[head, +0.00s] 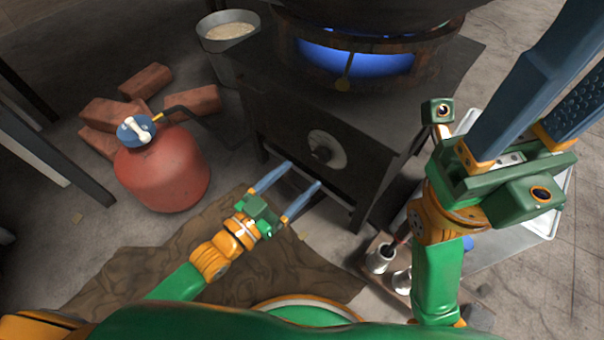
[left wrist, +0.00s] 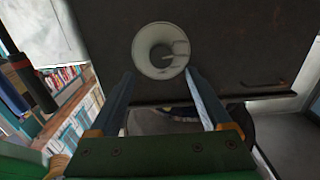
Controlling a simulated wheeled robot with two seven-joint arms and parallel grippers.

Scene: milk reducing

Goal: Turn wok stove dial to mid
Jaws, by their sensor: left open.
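The stove dial (head: 323,148) is a dark knob on a pale round plate on the front of the dark wok stove (head: 285,120). It also shows in the left wrist view as the dial (left wrist: 160,50), straight ahead between and beyond the fingertips. My left gripper (head: 304,174) is open and empty, just in front of and below the dial; no contact shows. A blue flame (head: 355,64) burns under the dark wok (head: 365,15). My right gripper (head: 560,100) is raised at the right with its fingers apart; its tips reach the picture's edge.
A red gas cylinder (head: 165,172) with a blue top stands left of the stove, by several bricks (head: 146,81). A metal bucket (head: 230,32) stands behind. Bottles (head: 381,257) stand on a board at the lower right, beside a pale container (head: 545,222). A brown cloth (head: 130,265) lies on the floor.

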